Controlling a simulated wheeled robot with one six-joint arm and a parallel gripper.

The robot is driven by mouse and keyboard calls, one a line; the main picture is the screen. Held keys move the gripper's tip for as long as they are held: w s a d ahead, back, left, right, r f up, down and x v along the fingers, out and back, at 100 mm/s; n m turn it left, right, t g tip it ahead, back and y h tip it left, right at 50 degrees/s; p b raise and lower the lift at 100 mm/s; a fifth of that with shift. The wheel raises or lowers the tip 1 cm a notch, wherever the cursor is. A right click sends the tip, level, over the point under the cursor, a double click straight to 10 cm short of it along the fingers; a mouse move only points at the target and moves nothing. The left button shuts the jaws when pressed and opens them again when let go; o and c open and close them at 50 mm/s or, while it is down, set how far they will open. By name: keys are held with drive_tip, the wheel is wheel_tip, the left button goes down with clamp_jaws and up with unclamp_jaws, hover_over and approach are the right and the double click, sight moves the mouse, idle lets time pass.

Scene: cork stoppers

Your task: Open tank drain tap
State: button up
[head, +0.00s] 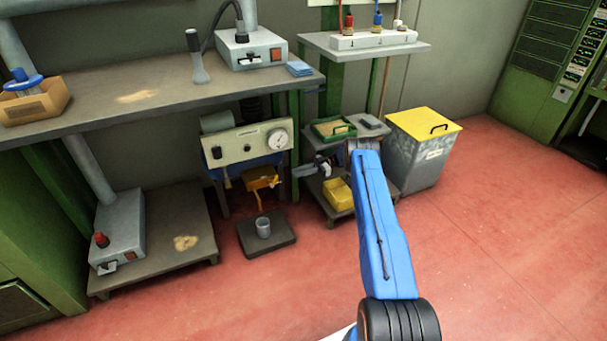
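A blue tank (236,174) stands under the bench, mostly hidden behind a cream panel (240,148) with a round gauge. A yellow-orange piece (262,180) is at the tank's lower front, with a thin orange part hanging below it. It looks like the drain tap, but it is too small to tell its lever position. A grey cup (263,227) stands upright below it on a dark low platform (282,238). My gripper (298,171) is right of the yellow-orange piece and apart from it in the picture, pointing left. Its fingers are too small to read.
A small shelf right of the tank holds a yellow bin (339,194) and a green tray (333,129), close to my arm. A grey bin with a yellow lid (423,122) stands further right. A low wooden platform (176,268) is at left. The red floor in front is clear.

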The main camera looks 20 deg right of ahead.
drive_tip(key=shift+h, duration=0.6)
drive_tip(key=a, duration=1.5)
drive_tip(key=shift+s+a+f, duration=0.1)
drive_tip(key=shift+a+f, duration=0.15)
drive_tip(key=shift+d+y, duration=0.1)
drive_tip(key=shift+y, duration=0.6)
drive_tip(key=d, duration=1.7)
drive_tip(key=h, duration=0.1)
approach(271, 185)
drive_tip(key=a, duration=0.6)
drive_tip(key=a+r, duration=0.1)
drive_tip(key=a, duration=0.2)
drive_tip(key=shift+a, duration=0.4)
drive_tip(key=shift+a+f, duration=0.15)
drive_tip(key=shift+a, duration=0.1)
drive_tip(key=shift+d+y, duration=0.25)
drive_tip(key=shift+y, duration=0.35)
drive_tip(key=d, duration=1.7)
drive_tip(key=shift+d, duration=0.15)
